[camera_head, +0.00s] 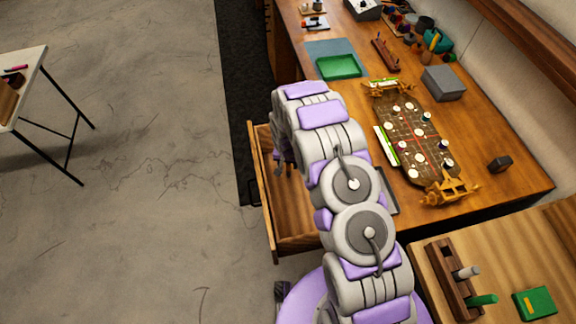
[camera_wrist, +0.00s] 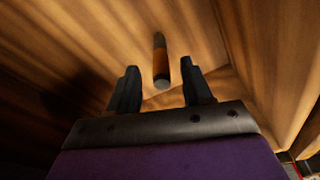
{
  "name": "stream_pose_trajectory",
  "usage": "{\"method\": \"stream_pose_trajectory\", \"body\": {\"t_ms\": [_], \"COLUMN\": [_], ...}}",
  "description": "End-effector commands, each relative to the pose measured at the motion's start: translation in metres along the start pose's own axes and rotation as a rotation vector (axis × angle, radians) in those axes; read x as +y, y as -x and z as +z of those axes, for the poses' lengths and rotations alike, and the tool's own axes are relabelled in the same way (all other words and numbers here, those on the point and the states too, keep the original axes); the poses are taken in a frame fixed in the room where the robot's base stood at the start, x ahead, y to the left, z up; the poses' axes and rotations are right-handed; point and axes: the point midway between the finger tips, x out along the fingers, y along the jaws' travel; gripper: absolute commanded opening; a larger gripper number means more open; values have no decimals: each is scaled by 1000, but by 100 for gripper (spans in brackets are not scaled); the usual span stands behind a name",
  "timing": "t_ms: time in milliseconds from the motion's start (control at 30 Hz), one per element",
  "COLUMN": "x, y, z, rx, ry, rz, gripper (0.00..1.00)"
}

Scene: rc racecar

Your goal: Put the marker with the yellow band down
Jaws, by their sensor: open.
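In the wrist view, the marker with the yellow band (camera_wrist: 161,66) is a dark stick with an orange-yellow section. It appears in the gap between the fingers of my gripper (camera_wrist: 160,70), with wood behind it. My gripper is open, with a space on either side of the marker. Whether the marker touches the wood cannot be told. In the head view, my arm reaches into the open wooden drawer (camera_head: 262,215) and hides most of my gripper; the marker does not show there.
A wooden rack (camera_head: 447,275) with pens stands at lower right. Open floor (camera_head: 150,215) lies left of the drawer.

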Motion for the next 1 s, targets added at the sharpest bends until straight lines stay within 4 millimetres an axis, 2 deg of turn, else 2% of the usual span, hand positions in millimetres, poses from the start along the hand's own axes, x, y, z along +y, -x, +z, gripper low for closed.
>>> {"method": "stream_pose_trajectory", "body": {"t_ms": [100,333,467,667,767,867,1000], "x": [-1,-1,-1,0,4,14,37], "y": [25,60,68,70,82,109,159], "z": [-3,-2,-1,-1,-2,-3,4], "rx": [6,5,3,1,-2,-6,-28], "ry": [0,0,0,0,1,5,14], "rz": [-3,-3,-2,-1,4,11,29], "gripper": [50,50,50,50,50,50,50]}}
